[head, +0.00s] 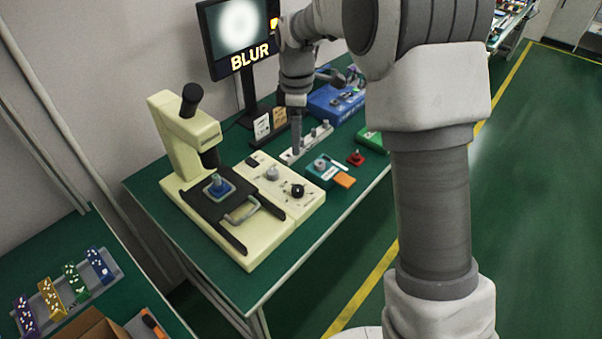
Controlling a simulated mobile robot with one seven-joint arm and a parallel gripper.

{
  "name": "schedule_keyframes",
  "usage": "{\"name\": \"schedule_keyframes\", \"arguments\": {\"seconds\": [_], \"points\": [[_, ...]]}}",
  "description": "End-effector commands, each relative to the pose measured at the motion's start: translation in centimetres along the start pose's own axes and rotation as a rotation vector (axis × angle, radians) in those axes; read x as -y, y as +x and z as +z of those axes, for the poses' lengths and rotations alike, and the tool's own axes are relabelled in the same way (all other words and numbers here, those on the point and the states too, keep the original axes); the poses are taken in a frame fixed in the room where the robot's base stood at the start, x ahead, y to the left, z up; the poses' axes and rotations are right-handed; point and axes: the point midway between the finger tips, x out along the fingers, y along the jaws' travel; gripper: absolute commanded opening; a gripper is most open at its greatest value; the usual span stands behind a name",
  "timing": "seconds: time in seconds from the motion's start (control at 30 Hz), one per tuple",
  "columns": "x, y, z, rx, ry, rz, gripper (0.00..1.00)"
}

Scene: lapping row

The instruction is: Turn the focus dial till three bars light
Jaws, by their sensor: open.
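A cream microscope (180,125) stands on the green bench. Its base panel carries a grey knob (272,172) and a black knob (298,191) with marks around it; I cannot tell which one is the focus dial. A monitor (238,30) behind shows a fuzzy white disc and the word BLUR. A small orange patch shows at its right edge; no three lit bars can be made out. My gripper (297,150) is open and points down over a pale strip with small knobs (318,135), beyond the microscope base. Its fingertips are small, and contact cannot be told.
A teal box (322,170) with a grey knob, an orange block (345,180) and a red button (355,158) lie right of the base. A blue device (335,103) stands behind. Small cards (262,126) stand by the monitor. My arm hides the bench's right part.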

Motion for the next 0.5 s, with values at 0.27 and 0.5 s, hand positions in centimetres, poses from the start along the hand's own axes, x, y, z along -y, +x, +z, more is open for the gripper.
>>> {"name": "schedule_keyframes", "arguments": {"seconds": [0.27, 0.5], "points": [[-0.2, 2.6, -0.2, 0.004, -0.021, -0.010, 0.74], [-0.1, 7.7, -0.2, 0.004, -0.020, -0.010, 0.74]]}}
